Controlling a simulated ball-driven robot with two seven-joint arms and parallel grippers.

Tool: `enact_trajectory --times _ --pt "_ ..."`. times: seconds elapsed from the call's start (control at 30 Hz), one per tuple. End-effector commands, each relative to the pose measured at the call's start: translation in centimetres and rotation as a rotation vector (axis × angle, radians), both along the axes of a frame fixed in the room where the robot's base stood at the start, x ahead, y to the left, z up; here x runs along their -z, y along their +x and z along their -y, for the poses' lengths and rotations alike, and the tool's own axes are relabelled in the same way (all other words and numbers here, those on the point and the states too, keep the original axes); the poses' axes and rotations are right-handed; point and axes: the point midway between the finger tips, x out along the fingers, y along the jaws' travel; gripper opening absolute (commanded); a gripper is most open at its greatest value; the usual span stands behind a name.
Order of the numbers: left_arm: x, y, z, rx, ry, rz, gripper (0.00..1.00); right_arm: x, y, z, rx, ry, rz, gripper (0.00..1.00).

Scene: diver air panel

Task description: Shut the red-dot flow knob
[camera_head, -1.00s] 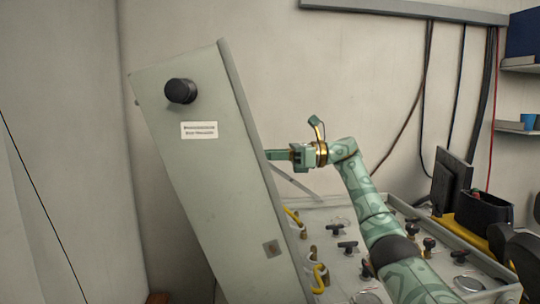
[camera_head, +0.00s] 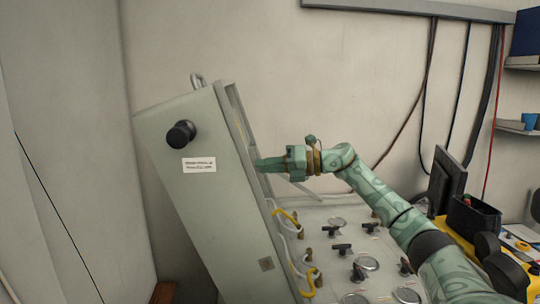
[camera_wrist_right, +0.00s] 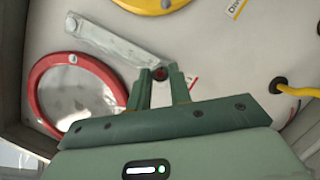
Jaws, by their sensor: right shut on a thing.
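In the right wrist view, a small dark knob with a red dot (camera_wrist_right: 160,73) sits between the tips of my right gripper's (camera_wrist_right: 160,82) two green fingers, which are shut on it. In the head view my right gripper (camera_head: 268,164) reaches leftward past the open edge of the tilted pale green cabinet (camera_head: 205,215). The knob is hidden there behind the cabinet's side. My left gripper is not in view.
A red-rimmed gauge (camera_wrist_right: 75,97) and a flat grey bar (camera_wrist_right: 115,45) lie left of my fingers. A yellow hose (camera_wrist_right: 300,91) is on the right. Below my arm is a panel with several black-handled valves (camera_head: 342,249). A monitor (camera_head: 446,180) stands at right.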

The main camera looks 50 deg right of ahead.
Motion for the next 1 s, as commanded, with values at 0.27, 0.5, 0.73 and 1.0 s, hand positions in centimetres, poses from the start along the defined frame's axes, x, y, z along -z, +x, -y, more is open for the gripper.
enact_trajectory --times 0.27,0.5,0.73,1.0 --pt "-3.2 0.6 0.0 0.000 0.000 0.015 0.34 -0.7 -0.1 0.1 0.053 0.098 -0.114 0.00" --pt "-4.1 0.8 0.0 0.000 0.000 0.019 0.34 -0.4 -0.1 0.1 0.075 0.140 -0.163 0.00" --pt "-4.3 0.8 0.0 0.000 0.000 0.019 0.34 -0.3 0.0 0.1 0.079 0.150 -0.175 0.00" --pt "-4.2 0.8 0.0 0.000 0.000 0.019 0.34 -0.3 0.0 0.1 0.079 0.150 -0.175 0.00"
